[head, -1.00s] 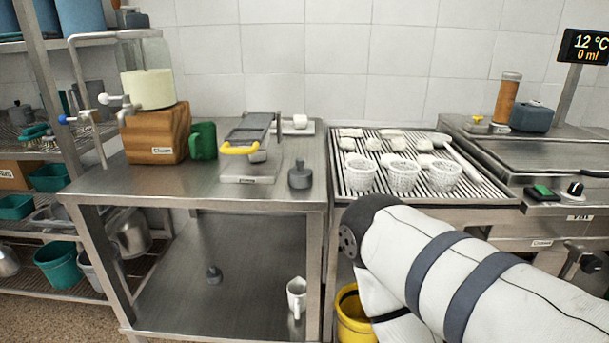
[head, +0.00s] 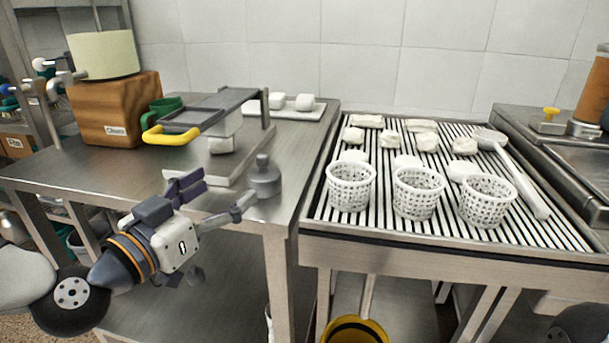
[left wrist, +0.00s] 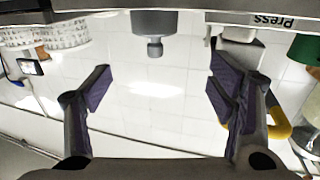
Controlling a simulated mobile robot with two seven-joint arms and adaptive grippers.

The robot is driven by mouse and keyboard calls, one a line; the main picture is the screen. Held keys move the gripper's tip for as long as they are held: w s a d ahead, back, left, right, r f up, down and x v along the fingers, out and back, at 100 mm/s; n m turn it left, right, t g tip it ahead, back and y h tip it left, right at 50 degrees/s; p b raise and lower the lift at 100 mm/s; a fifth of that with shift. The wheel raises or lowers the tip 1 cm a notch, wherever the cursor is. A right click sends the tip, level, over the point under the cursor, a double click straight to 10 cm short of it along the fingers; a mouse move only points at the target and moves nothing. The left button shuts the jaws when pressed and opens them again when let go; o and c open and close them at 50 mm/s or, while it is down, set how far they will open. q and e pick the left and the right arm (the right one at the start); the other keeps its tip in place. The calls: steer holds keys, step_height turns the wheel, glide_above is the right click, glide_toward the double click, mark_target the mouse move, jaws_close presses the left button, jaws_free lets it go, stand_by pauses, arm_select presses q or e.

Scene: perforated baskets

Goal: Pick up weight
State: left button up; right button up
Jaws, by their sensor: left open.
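A grey metal weight (head: 264,177) with a narrow knob on top stands upright near the front right corner of the steel table (head: 60,175). My left gripper (head: 214,196) is open and empty at the table's front edge, just left of and in front of the weight. In the left wrist view the weight (left wrist: 154,25) appears upside down, beyond and between the two spread fingers (left wrist: 160,88), with nothing between them.
A press with a yellow handle (head: 158,136) stands left of the weight. A wooden box (head: 112,112) and green mug stand further left. Right of the table, a slatted drain surface (head: 330,222) holds three white perforated baskets (head: 418,193), white pieces and a ladle.

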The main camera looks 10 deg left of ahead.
mark_target(259, 167)
arm_select(q)
steer(key=x, duration=0.3)
steer(key=b+x, duration=0.1)
steer(key=x, duration=0.6)
steer(key=shift+w+d+f, duration=0.2)
steer(key=shift+d+f, duration=0.05)
steer(key=shift+d, duration=0.2)
jaws_close()
steer(key=shift+r, duration=0.15)
